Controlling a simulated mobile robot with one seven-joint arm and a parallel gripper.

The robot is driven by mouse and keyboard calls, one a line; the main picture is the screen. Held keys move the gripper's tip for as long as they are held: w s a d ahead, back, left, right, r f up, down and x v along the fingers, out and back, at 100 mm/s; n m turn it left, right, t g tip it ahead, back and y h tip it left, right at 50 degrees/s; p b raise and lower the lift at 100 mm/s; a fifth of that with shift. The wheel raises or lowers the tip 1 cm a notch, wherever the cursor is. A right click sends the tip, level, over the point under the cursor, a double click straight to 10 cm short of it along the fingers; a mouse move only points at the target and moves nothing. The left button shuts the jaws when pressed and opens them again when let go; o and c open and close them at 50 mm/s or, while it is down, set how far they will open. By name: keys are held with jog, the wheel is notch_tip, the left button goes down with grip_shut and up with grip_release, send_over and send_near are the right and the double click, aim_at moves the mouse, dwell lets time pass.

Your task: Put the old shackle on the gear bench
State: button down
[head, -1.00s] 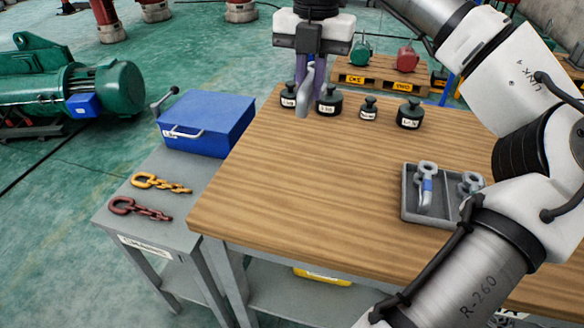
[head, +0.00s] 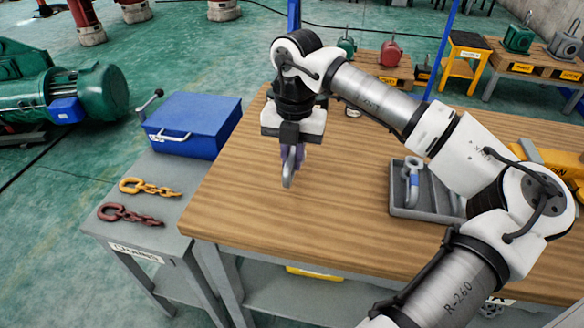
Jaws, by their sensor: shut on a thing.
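My gripper (head: 291,148) is shut on a grey metal piece, which looks like the old shackle (head: 288,176). It points down above the left part of the wooden-topped bench (head: 250,205), and its upper part is hidden between the fingers. I cannot tell from any label whether this bench is the gear bench. A grey tray (head: 398,205) at the right of the bench holds a shackle with a blue band (head: 412,183). My arm covers the tray's right side.
A grey side table (head: 165,215) marked CHAINS stands at the left. It bears a blue box (head: 195,123), a yellow chain (head: 148,187) and a dark red chain (head: 128,214). The bench's front middle is clear. Pallets and stands with machines are behind.

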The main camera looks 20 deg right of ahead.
jog(key=shift+f, duration=1.95)
jog(key=shift+f, duration=0.1)
jog(key=shift+f, duration=0.15)
jog(key=c, duration=1.4)
grip_release()
jog(key=shift+c, duration=0.2)
jog(key=shift+r, duration=0.25)
jog(key=r, duration=1.2)
jog(key=shift+w+d+b, duration=0.2)
jog(key=shift+d+b, duration=0.1)
jog(key=shift+b, duration=0.05)
